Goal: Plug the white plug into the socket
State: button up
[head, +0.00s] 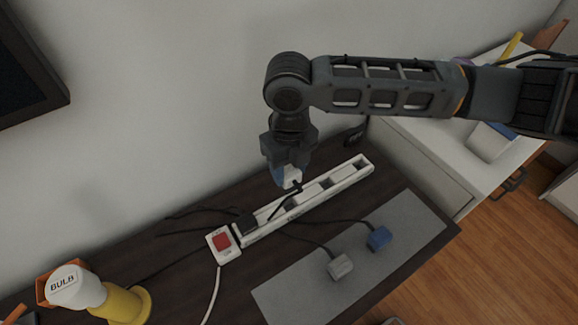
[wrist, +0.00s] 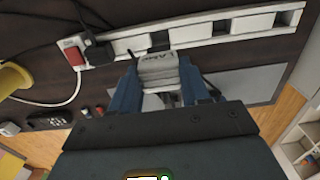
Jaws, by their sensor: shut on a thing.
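My gripper (head: 287,176) reaches down over the power strip (head: 345,176) and is shut on a white plug (head: 291,182). In the wrist view the blue fingers of my gripper (wrist: 158,72) clasp the sides of the plug (wrist: 157,66), whose top carries dark lettering. The plug is over the middle of the strip, which also shows in the wrist view (wrist: 208,31). A dark cord hangs from the plug. Its prongs are hidden, and I cannot tell whether it touches the strip. Open-looking socket recesses lie along the strip to the right.
A black plug (head: 246,224) sits in the strip's left end, beside the red switch (head: 221,241). A grey plug (head: 340,266) and a blue plug (head: 379,238) lie on the grey mat (head: 420,222). A yellow lamp (head: 125,304) stands at left. The wall is behind the strip.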

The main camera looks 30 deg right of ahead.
aim_at(289, 185)
jog(key=shift+f+b, duration=2)
jog(key=shift+f, duration=0.95)
jog(key=shift+f+b, duration=1.4)
jog(key=shift+f, duration=0.65)
jog(key=o, duration=1.1)
notch_tip(289, 185, up, 8)
jog(key=shift+f, duration=0.1)
